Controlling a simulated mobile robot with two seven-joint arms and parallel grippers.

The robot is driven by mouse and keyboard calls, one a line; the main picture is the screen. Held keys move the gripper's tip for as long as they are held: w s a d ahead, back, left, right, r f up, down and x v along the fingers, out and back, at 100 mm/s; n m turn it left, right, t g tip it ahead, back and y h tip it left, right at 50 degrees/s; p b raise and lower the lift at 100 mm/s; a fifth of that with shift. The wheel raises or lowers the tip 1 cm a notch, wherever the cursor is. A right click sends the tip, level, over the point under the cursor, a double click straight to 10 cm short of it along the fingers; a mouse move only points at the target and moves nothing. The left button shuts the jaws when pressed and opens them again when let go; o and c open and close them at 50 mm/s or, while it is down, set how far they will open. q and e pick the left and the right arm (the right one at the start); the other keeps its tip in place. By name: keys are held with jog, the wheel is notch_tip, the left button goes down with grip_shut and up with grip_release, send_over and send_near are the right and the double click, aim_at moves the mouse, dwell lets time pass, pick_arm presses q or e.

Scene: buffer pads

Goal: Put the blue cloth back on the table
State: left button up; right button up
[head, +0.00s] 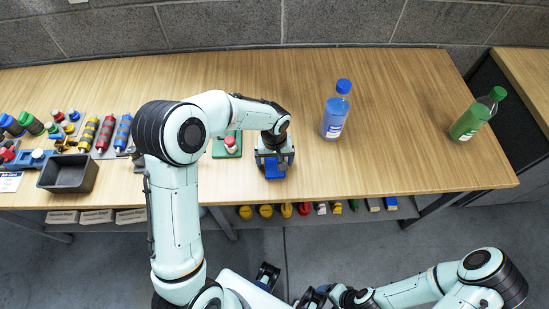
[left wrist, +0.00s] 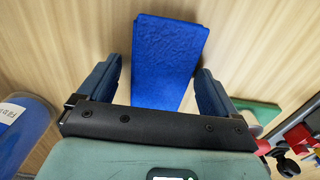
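The blue cloth (head: 274,170) is a folded, flat strip at the table's front middle, under my left gripper. It also shows in the left wrist view (left wrist: 168,60) as a bright blue textured strip between the fingers. My left gripper (head: 273,162) points down at it. In the left wrist view its fingers (left wrist: 160,88) are apart, with a gap on each side of the cloth. The cloth's near end is hidden behind the gripper body. The wooden table (head: 390,100) lies beneath. My right gripper (head: 312,296) is low, in front of the table, and its fingers are unclear.
A blue-capped bottle (head: 335,115) stands right of my left gripper. A green bottle (head: 472,120) is near the right edge. A green-based item (head: 230,144) is close on the left. A dark bin (head: 68,173) and several rollers sit further left.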

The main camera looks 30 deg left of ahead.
aim_at(274, 160)
pick_arm(q)
jog(key=shift+r, duration=0.55)
notch_tip(274, 160, up, 11)
jog(key=p, duration=0.1)
jog(key=shift+r, duration=0.2)
jog(key=shift+f, duration=0.1)
dwell(0.3)
